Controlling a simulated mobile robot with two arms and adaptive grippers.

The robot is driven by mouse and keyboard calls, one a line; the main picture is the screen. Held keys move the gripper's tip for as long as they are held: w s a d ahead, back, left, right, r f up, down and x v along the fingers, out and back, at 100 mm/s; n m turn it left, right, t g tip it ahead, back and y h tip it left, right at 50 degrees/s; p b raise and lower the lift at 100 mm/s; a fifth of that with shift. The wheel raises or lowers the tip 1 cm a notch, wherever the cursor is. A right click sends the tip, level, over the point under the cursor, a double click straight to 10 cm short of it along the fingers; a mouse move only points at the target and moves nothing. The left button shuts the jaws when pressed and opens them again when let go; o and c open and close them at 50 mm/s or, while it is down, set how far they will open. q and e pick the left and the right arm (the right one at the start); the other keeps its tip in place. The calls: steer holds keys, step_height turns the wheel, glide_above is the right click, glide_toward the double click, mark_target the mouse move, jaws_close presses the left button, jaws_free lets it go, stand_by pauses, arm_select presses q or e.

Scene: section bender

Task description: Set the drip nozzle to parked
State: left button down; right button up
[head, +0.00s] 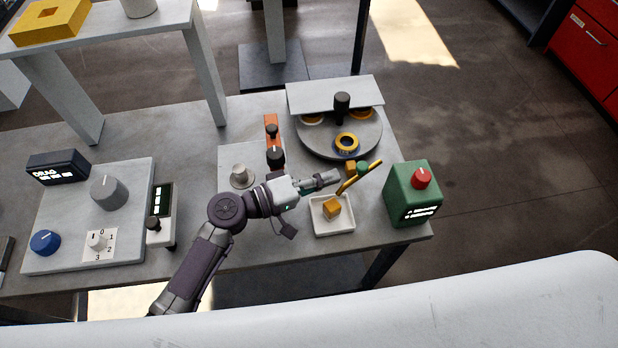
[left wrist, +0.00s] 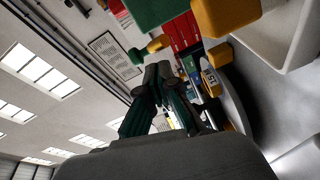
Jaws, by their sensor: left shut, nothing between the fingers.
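An orange-yellow cube (head: 333,207) sits in the tray, under the tube's lower end. My left gripper (head: 334,177) is shut and empty, its tips close to the tube's left side; I cannot tell if they touch. In the left wrist view, the shut fingers (left wrist: 158,72) point toward a green knob with an orange end (left wrist: 138,54). My right gripper is not in view.
A green box with a red knob (head: 421,178) stands right of the tray. A black-knobbed lever (head: 276,156) and a grey knob (head: 241,176) are left of my gripper. A dial panel (head: 129,185) lies far left.

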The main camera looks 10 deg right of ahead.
mark_target(360, 174)
arm_select(q)
steer(key=shift+x, duration=1.1)
steer(key=shift+d, duration=0.25)
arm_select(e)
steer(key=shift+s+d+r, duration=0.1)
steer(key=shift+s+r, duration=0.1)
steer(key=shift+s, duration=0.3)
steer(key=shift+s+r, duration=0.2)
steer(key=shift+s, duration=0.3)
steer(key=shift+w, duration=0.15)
